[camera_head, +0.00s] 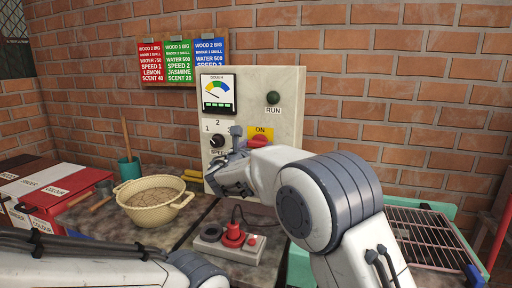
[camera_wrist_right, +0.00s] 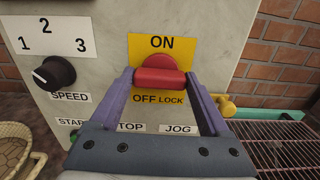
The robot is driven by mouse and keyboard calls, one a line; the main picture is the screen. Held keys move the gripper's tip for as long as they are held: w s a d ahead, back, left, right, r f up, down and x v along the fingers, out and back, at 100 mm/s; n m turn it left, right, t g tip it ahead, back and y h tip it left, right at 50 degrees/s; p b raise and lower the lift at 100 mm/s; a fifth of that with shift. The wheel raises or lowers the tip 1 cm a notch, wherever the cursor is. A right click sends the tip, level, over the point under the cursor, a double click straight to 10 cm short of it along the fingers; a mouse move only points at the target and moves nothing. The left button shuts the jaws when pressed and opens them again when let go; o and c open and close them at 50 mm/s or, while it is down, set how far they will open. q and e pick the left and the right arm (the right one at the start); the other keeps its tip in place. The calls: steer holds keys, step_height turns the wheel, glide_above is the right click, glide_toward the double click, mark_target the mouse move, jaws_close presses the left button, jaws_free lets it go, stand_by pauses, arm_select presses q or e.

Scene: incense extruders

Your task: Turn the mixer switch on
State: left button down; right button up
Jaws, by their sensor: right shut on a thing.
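The mixer switch is a red handle (camera_wrist_right: 160,62) on a yellow plate (camera_wrist_right: 140,46) marked ON above and OFF LOCK below. In the wrist view my right gripper (camera_wrist_right: 161,80) has its two purple fingers on either side of the red handle and is shut on it. The handle lies across, below the word ON. In the head view the red switch (camera_head: 259,141) shows on the pale control panel (camera_head: 285,90), partly hidden by my right arm. My left arm comes in at the bottom left; its gripper is out of view.
A black speed knob (camera_wrist_right: 47,73) sits left of the switch. A gauge (camera_head: 218,93) and a green RUN lamp (camera_head: 273,98) are above.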

steer(key=shift+f+m+b, duration=0.25)
steer(key=shift+m+b, duration=0.15)
steer(key=shift+b, duration=0.3)
steer(key=m+b, duration=1.1)
steer(key=b, duration=0.2)
steer(key=shift+b, duration=0.35)
steer(key=m+b, duration=0.2)
steer(key=m, duration=0.1)
steer(key=shift+m+b, duration=0.85)
steer(key=shift+m, duration=0.55)
steer(key=shift+r, duration=0.1)
steer(key=o, duration=1.2)
steer(key=shift+s, duration=0.1)
